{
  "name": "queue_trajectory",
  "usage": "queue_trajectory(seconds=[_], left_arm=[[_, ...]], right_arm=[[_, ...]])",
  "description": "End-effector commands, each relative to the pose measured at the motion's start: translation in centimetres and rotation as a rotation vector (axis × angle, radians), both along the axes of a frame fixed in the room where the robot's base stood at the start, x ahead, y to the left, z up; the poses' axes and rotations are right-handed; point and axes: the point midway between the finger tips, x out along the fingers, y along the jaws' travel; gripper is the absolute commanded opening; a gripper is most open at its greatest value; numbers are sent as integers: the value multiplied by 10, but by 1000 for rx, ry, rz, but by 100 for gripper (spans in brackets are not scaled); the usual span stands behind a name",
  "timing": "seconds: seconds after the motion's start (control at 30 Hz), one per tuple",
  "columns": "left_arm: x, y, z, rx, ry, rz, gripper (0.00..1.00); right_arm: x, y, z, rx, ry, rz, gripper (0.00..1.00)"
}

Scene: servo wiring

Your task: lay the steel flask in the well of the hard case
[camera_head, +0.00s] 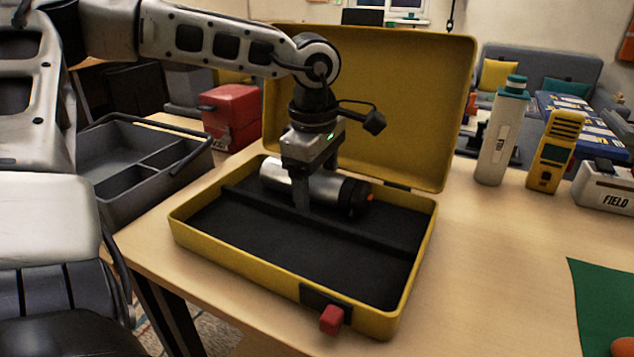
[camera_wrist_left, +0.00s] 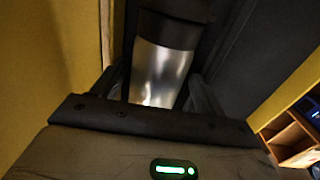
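The steel flask (camera_head: 322,188) is a shiny cylinder with a black end that carries an orange spot. It lies on its side in the rear well of the yellow hard case (camera_head: 238,259), behind a dark divider and roughly parallel to it. My left gripper (camera_head: 302,205) points down over the flask, one finger in front of its middle. In the left wrist view, the fingers stand on both sides of the flask (camera_wrist_left: 160,75); whether they press on it or stand slightly apart is unclear. The flask's underside is hidden. My right gripper is not in view.
The case lid (camera_head: 385,100) stands open behind my left gripper. A grey tray (camera_head: 140,165) and a red box (camera_head: 232,112) are at the left. A white bottle (camera_head: 497,135), a yellow meter (camera_head: 553,155) and a "FIELD" box (camera_head: 603,188) stand at the right.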

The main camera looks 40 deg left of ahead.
Motion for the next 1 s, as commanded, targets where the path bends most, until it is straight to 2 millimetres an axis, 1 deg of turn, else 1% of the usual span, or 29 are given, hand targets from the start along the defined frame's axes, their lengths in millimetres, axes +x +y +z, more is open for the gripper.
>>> queue_trajectory(seconds=[0.33,0.47,0.57,0.67,0.8,1.0], left_arm=[[1,1,-1,1,-3,2,75],[1,1,-1,1,-4,2,75],[1,1,14,3,-7,3,75],[0,0,36,3,-12,3,75],[-3,-1,71,4,-10,2,75],[-8,-2,118,3,-7,2,75]], right_arm=[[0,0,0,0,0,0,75],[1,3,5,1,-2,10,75],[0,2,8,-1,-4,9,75],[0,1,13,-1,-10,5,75],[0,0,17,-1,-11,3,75],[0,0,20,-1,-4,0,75]])
